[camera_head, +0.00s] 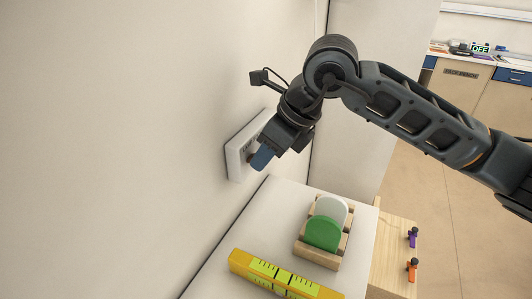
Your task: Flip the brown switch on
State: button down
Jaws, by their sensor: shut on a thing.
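A white switch panel (234,167) is mounted on the wall, seen at a steep angle. The brown switch (251,157) shows as a small brown patch on the panel, mostly hidden by my gripper. My gripper (259,160) is at the panel's front, its blue fingertips shut on the brown switch. Which way the switch is set cannot be told. Other details on the panel above the fingertips are small and partly covered by my gripper.
Below the panel is a white worktop (215,245). On it are a wooden rack (318,255) holding a green disc (322,233) and a white disc (332,207), and a yellow level (285,277). Purple (412,237) and orange (412,270) clamps sit to the right.

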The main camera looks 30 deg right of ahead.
jog(key=shift+w+r, duration=0.1)
jog(key=shift+r, duration=0.15)
jog(key=c, duration=0.9)
grip_release()
jog(key=shift+a+f, duration=0.1)
jog(key=shift+b+v, duration=0.9)
jog(key=shift+v, duration=3)
